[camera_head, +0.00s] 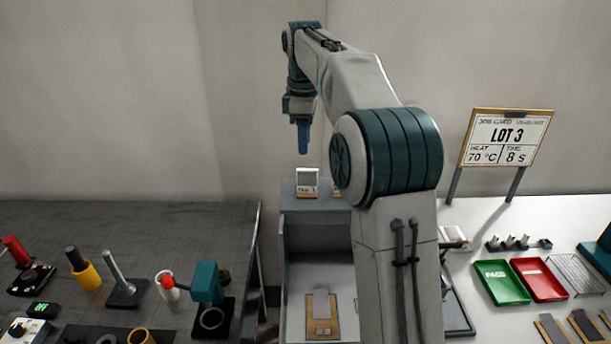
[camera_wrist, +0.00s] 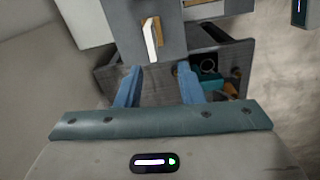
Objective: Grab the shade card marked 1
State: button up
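A small pale card (camera_head: 307,179) stands upright in a low wooden holder on top of a grey cabinet (camera_head: 302,204) in the head view. The small print on its holder is too small to read surely. A second holder beside it is mostly hidden behind my arm. My gripper (camera_head: 303,150) is above the first card, pointing down, clear of it. In the wrist view my gripper (camera_wrist: 159,69) has its two blue fingers spread with nothing between them. A white card (camera_wrist: 152,40) in a wooden holder shows beyond the fingertips, seen nearly edge-on.
The cabinet's open lower space holds a wooden piece (camera_head: 322,315). A dark bench (camera_head: 150,225) with tools stands left. On the white table right are a green tray (camera_head: 502,282), a red tray (camera_head: 539,280) and a LOT 3 sign (camera_head: 506,138). The air around my gripper is clear.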

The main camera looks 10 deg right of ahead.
jog(key=shift+w+r+n, duration=0.2)
jog(key=shift+w+n, duration=0.3)
jog(key=shift+w, duration=0.2)
jog(key=shift+f, duration=0.35)
send_over(307, 192)
jog(key=f, duration=0.7)
jog(key=shift+w+a+f, duration=0.2)
jog(key=shift+w+a, duration=0.15)
jog(key=shift+a, duration=0.05)
jog(key=shift+s+d+f+p, duration=0.15)
jog(key=shift+f+p, duration=0.1)
jog(key=shift+f, duration=0.7)
jog(key=shift+w+d+f+p, duration=0.1)
jog(key=shift+f+p, duration=0.15)
jog(key=shift+f, duration=0.65)
jog(key=shift+s+d+f+p, duration=0.15)
jog(key=shift+f+p, duration=0.1)
jog(key=shift+f, duration=0.7)
jog(key=shift+w, duration=0.15)
grip_shut()
